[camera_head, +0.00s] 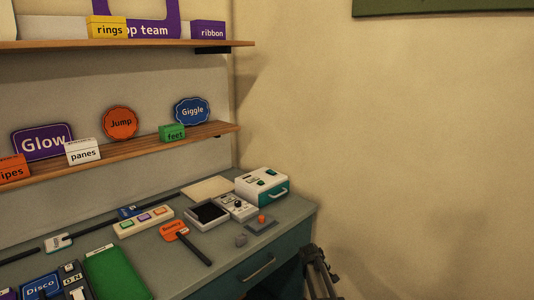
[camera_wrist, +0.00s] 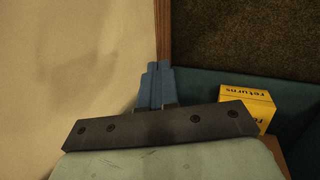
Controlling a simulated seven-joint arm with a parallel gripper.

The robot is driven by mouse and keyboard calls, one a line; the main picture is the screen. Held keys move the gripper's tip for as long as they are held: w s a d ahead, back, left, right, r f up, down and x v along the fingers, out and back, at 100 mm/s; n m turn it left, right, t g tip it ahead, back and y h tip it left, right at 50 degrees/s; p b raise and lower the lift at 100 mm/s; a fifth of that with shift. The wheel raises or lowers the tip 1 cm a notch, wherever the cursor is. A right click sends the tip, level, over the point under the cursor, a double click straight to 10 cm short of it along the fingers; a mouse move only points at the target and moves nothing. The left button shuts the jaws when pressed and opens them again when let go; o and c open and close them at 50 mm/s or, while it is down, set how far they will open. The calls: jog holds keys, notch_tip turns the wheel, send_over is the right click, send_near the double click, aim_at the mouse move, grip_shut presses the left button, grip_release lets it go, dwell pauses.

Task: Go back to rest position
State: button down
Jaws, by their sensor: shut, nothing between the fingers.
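My gripper (camera_wrist: 158,68) shows in the wrist view with its two blue fingers pressed together and nothing between them. Its fingertips point toward a narrow brown wooden strip (camera_wrist: 163,30), beside a plain beige wall. I cannot tell whether they touch the strip. In the head view a dark jointed shape (camera_head: 318,272) stands at the right end of the desk; I cannot tell whether it is part of my arm.
A yellow box marked "returns" (camera_wrist: 247,105) lies right of my fingers in the wrist view, near a teal panel (camera_wrist: 205,84) and dark brown flooring (camera_wrist: 245,35). In the head view, the desk (camera_head: 295,209) holds signs and devices below two shelves (camera_head: 190,139).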

jog(key=s+a+f+m+g+y, duration=0.1)
jog(key=s+f+m+g, duration=0.1)
jog(key=s+f, duration=0.9)
jog(key=s+a+f+m+g+y, duration=0.1)
jog(key=s+f+m+g, duration=0.1)
jog(key=s+f, duration=0.95)
jog(key=s+a+f+m+g+y, duration=0.1)
jog(key=s+m+g, duration=0.1)
jog(key=s, duration=1.5)
jog(key=s+a+m+g+y, duration=0.1)
jog(key=s+m, duration=0.3)
jog(key=s, duration=1.3)
jog(key=shift+a+f+g, duration=0.4)
jog(key=shift+a+g, duration=0.4)
jog(key=shift+g, duration=0.1)
